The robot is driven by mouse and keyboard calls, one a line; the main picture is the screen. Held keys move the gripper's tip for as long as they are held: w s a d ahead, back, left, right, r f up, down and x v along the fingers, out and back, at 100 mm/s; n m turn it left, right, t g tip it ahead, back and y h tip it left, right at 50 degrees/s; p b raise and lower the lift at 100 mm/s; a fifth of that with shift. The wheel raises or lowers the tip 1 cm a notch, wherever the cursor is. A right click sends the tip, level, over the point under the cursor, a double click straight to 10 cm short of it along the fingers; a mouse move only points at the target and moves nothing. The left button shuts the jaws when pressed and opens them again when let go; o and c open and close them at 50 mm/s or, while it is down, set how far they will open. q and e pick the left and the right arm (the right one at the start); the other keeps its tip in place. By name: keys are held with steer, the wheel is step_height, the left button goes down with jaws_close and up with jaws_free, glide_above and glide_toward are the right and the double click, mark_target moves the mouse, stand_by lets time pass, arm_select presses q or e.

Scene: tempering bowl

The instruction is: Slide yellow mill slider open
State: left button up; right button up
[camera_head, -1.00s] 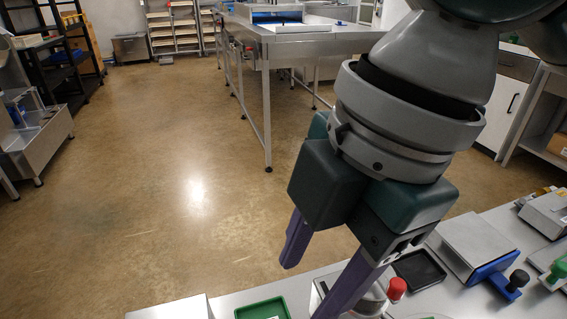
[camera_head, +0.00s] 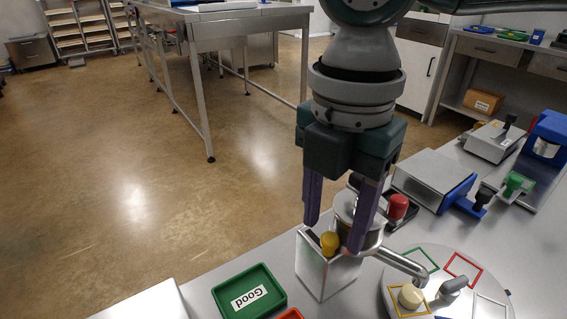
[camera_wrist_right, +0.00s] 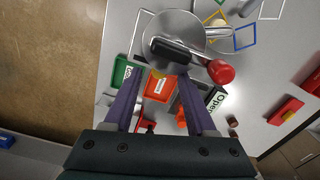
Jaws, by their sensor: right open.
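A yellow knob (camera_head: 329,242) sits at the upper front of a steel box-shaped body (camera_head: 322,272), with a round steel mill top (camera_head: 346,206) behind it. A red knob (camera_head: 397,206) is to the right. My right gripper (camera_head: 336,232) points down at the mill, open, with its purple fingers on either side of the area above the yellow knob. I cannot tell whether it touches anything. In the right wrist view the open fingers (camera_wrist_right: 158,84) lie below the round steel top (camera_wrist_right: 176,28); a bit of yellow (camera_wrist_right: 157,74) shows between them, mostly hidden. My left gripper is not in view.
A green tray marked "Good" (camera_head: 248,296) lies left of the mill. A round board with coloured square outlines (camera_head: 440,262) is at the right. Steel boxes with blue (camera_head: 474,190) and green (camera_head: 518,184) parts stand farther right.

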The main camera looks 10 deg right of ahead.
steer(key=shift+f, duration=0.65)
jaws_close()
steer(key=shift+r, duration=0.1)
stand_by(0.9)
